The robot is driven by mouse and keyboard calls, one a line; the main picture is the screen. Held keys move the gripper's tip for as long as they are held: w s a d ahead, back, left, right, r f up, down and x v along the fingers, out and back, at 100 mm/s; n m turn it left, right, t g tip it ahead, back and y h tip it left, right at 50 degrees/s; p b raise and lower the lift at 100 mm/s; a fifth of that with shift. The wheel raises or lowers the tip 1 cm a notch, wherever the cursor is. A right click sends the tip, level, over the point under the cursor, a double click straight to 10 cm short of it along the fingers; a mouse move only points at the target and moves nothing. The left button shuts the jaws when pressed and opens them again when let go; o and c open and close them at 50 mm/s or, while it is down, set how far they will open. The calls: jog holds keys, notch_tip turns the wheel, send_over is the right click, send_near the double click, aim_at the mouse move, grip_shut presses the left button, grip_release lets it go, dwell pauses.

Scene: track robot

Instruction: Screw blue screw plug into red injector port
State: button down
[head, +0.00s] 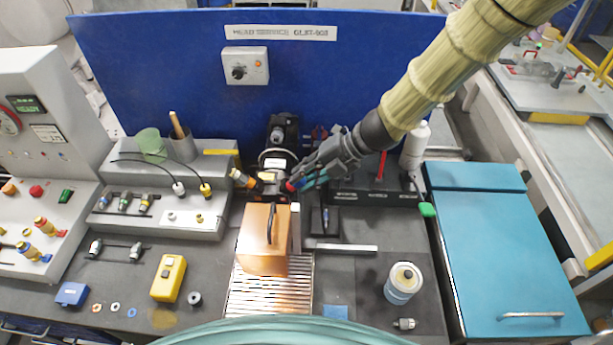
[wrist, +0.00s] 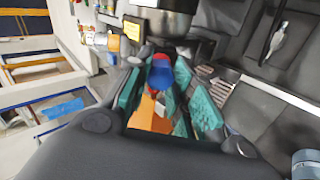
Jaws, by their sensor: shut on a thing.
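My gripper (head: 303,182) reaches in from the upper right to the dark machine (head: 279,133) at the back middle of the bench. In the wrist view its teal fingers (wrist: 158,90) are shut around a blue screw plug (wrist: 160,74). A red part, likely the injector port (wrist: 162,57), shows at the plug's far end, against the machine. In the head view a small red spot (head: 290,187) shows at the fingertips; the plug is mostly hidden there. I cannot tell how deep the plug sits in the port.
A copper-coloured box (head: 262,245) with a dark handle stands just below the gripper on a slatted grate (head: 240,296). A white bottle (head: 414,145) and a teal chest (head: 500,245) are to the right.

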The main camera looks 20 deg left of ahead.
jog(key=m, duration=0.4)
jog(key=shift+s+f, duration=0.25)
jog(key=shift+m, duration=2)
jog(key=c, duration=1.2)
grip_release()
jog(key=shift+w, duration=0.1)
jog(key=shift+o, duration=0.2)
jog(key=shift+w+a, duration=0.1)
jog(key=shift+r, duration=0.15)
jog(key=shift+c, duration=0.8)
jog(key=shift+r, duration=0.15)
jog(key=shift+n, duration=0.3)
